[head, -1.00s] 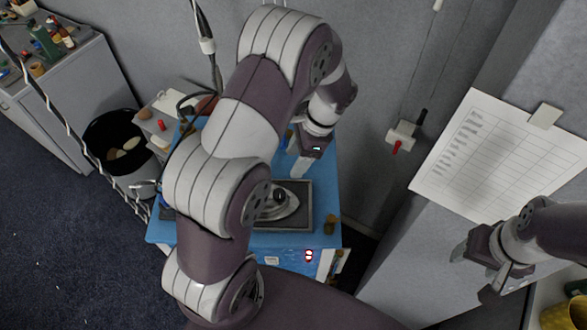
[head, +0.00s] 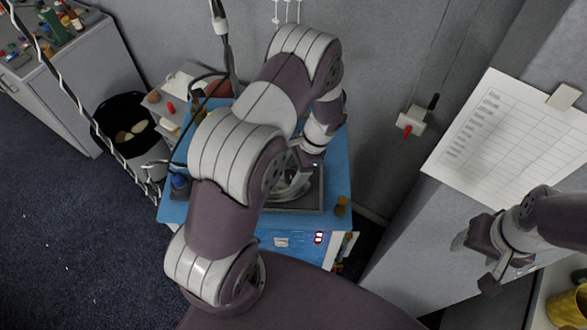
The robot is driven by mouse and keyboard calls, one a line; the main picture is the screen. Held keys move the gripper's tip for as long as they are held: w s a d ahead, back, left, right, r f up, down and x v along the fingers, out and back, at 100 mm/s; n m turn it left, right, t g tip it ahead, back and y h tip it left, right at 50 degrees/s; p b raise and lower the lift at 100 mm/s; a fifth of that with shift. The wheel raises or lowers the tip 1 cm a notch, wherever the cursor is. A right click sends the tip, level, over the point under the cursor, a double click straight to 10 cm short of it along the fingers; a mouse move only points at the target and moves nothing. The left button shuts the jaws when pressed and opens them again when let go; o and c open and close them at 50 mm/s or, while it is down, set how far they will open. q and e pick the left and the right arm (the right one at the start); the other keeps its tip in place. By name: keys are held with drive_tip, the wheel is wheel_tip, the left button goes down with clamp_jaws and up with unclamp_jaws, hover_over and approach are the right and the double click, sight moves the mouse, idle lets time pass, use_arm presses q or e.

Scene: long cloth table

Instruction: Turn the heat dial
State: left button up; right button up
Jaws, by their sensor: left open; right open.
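A blue-topped unit (head: 335,170) stands in the middle of the head view, with a red lit display (head: 319,237) and a small white fitting (head: 281,242) on its front. A dark tray (head: 312,208) on it carries a silvery rounded piece (head: 292,190). My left gripper (head: 297,176) is open and low over the silvery piece. Its fingers hide part of it, and I cannot tell whether they touch it. I cannot make out the heat dial for certain; my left arm hides much of the unit's left side. My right gripper (head: 474,262) is open and empty at the right, away from the unit.
A black bin (head: 122,122) and a grey cabinet (head: 75,85) with bottles stand to the left. A paper chart (head: 505,135) and a wall switch box (head: 410,121) are at the right. A yellow container (head: 568,308) is at lower right. A dark-blue knobbed item (head: 180,182) sits at the unit's left edge.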

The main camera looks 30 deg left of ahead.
use_arm(q)
drive_tip(key=shift+s+r, duration=0.1)
drive_tip(key=shift+s, duration=0.15)
drive_tip(key=c, duration=0.4)
drive_tip(key=shift+a, duration=0.1)
drive_tip(key=c, duration=0.5)
drive_tip(key=shift+c, duration=0.7)
drive_tip(key=shift+w, duration=0.15)
use_arm(e)
drive_tip(key=shift+s+a, duration=0.1)
